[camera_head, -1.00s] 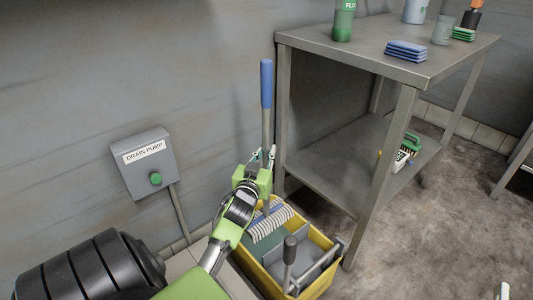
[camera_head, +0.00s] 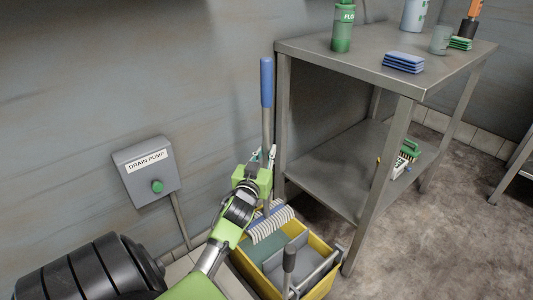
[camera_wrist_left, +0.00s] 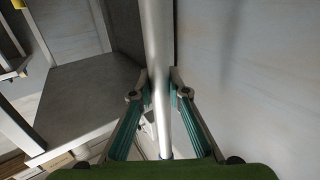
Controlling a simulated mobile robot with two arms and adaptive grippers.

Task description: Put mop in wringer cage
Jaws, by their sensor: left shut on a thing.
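The mop stands nearly upright, with a blue grip (camera_head: 266,82) on top of a grey handle and a head of white strands (camera_head: 271,224) below. My left gripper (camera_head: 265,164) is shut around the handle, well above the head. The wrist view also shows the handle (camera_wrist_left: 160,70) between the gripper's fingers (camera_wrist_left: 158,95). The mop head hangs over the back of the yellow bucket (camera_head: 322,289). The grey wringer cage (camera_head: 297,262), with an upright lever (camera_head: 289,260), is in the bucket's front right part. The gripper partly hides the handle.
A metal table (camera_head: 350,57) with a lower shelf (camera_head: 335,178) stands close right of the mop. A green bottle (camera_head: 343,28) and blue pads (camera_head: 404,62) are on top. A drain pump box (camera_head: 147,172) is on the wall to the left. Open floor lies at the right.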

